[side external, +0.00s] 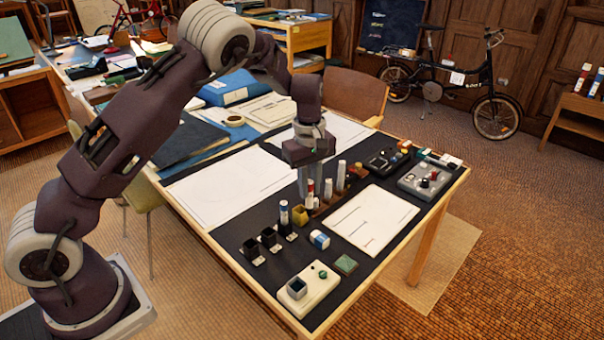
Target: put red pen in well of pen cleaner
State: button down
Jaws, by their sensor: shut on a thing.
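My gripper (303,186) points down over the middle of the dark-topped desk. It is shut on a white pen with a red band, the red pen (310,187), which is upright among other standing pens. The fingers partly hide it, and I cannot tell whether its lower end is clear of the holder.
A blue-banded pen (284,214) and white pens (341,176) stand close by. Dark ink pots (269,238), a yellow block (300,215), a blue-and-white block (319,239) and a green square (345,264) lie near the cleaner. A grey device (425,181) sits at right.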

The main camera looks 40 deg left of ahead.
jog(key=s+d, duration=1)
jog(key=s, duration=0.4)
jog(key=shift+a+f, duration=0.1)
jog(key=shift+f, duration=1.9)
jog(key=shift+f, duration=0.2)
jog(key=shift+f, duration=0.8)
jog(key=shift+f, duration=0.15)
jog(key=shift+f, duration=0.6)
jog(key=c, duration=0.9)
grip_release()
